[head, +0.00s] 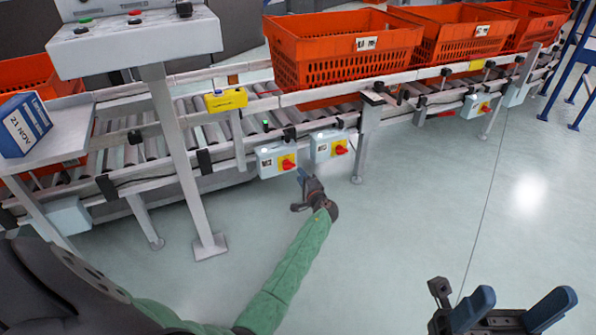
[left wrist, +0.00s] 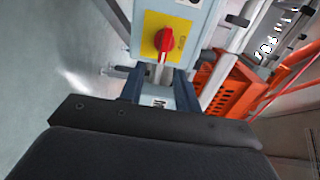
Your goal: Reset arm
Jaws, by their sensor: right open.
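My left arm, in a green sleeve, reaches forward to the conveyor. Its gripper (head: 303,178) is just below and in front of two switch boxes. In the left wrist view its two dark blue fingers (left wrist: 160,88) stand apart with nothing held between them. A grey switch box (left wrist: 185,20) with a red knob (left wrist: 163,40) on a yellow plate lies just beyond the fingertips; I cannot tell whether they touch it. My right gripper (head: 512,305) is at the lower right of the head view, open and empty, over bare floor.
The roller conveyor (head: 215,135) runs across the back with several orange totes (head: 345,68) on it. Switch boxes (head: 277,158) (head: 328,145) hang on its front rail. A control panel (head: 135,42) on a post and a blue box (head: 22,125) stand left. The floor (head: 420,210) at right is clear.

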